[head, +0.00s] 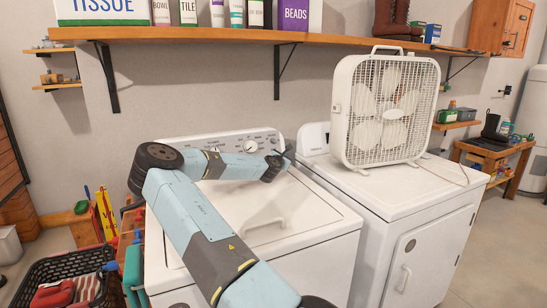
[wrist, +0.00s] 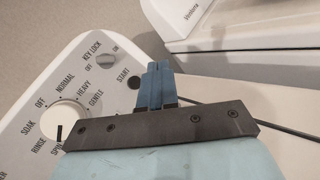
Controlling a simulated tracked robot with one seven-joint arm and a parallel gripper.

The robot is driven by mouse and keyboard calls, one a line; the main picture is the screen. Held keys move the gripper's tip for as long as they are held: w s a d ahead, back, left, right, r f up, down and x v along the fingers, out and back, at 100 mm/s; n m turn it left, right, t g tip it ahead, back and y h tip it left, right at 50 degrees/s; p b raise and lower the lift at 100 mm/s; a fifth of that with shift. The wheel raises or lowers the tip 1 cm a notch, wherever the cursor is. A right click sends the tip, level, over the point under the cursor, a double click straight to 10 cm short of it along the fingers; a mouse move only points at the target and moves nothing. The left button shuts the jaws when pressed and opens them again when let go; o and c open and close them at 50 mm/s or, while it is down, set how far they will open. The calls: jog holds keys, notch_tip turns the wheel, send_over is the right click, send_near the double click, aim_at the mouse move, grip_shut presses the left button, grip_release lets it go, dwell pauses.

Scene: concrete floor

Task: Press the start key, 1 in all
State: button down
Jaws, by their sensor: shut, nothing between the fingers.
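The start key is a small dark round button (wrist: 134,83) beside the printed word START on the washer's white control panel (wrist: 98,85), in the wrist view. My gripper (wrist: 157,65) has its blue fingers together, with nothing between them. The fingertips appear just right of the start key in that picture and do not cover it. I cannot tell how far above the panel they are. In the head view my gripper (head: 284,157) is at the right end of the washer's panel, and the start key cannot be made out there.
A large white dial (wrist: 55,125) and a key lock knob (wrist: 108,49) share the panel. The dryer (head: 385,205) stands right of the washer (head: 285,220), with a box fan (head: 384,110) on top. A wooden shelf (head: 215,35) with boxes hangs above.

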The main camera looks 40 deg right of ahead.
jog(key=shift+w, duration=0.1)
dwell(0.3)
jog(key=shift+w+d+f, duration=0.3)
jog(key=shift+w+f, duration=0.15)
jog(key=shift+w, duration=0.9)
jog(key=shift+w+d+f, duration=0.35)
jog(key=shift+w+f, duration=0.1)
jog(key=shift+w, duration=0.85)
jog(key=shift+w+d+f, duration=0.3)
jog(key=shift+w+f, duration=0.15)
jog(key=shift+w, duration=0.9)
jog(key=shift+w+d+f, duration=0.15)
jog(key=shift+w+d, duration=0.05)
jog(key=shift+w, duration=0.4)
jog(key=shift+s, duration=0.15)
jog(key=shift+s+a+r, duration=0.2)
jog(key=shift+s, duration=0.4)
jog(key=shift+s, duration=0.1)
jog(key=shift+s+a+r, duration=0.2)
jog(key=shift+s+r, duration=0.05)
jog(key=shift+s, duration=0.5)
jog(key=shift+s+a+r, duration=0.15)
jog(key=shift+s+r, duration=0.15)
jog(key=shift+s, duration=0.4)
jog(key=shift+s+a+r, duration=0.2)
jog(key=shift+s+r, duration=0.05)
jog(key=shift+s, duration=0.5)
jog(key=shift+s, duration=0.1)
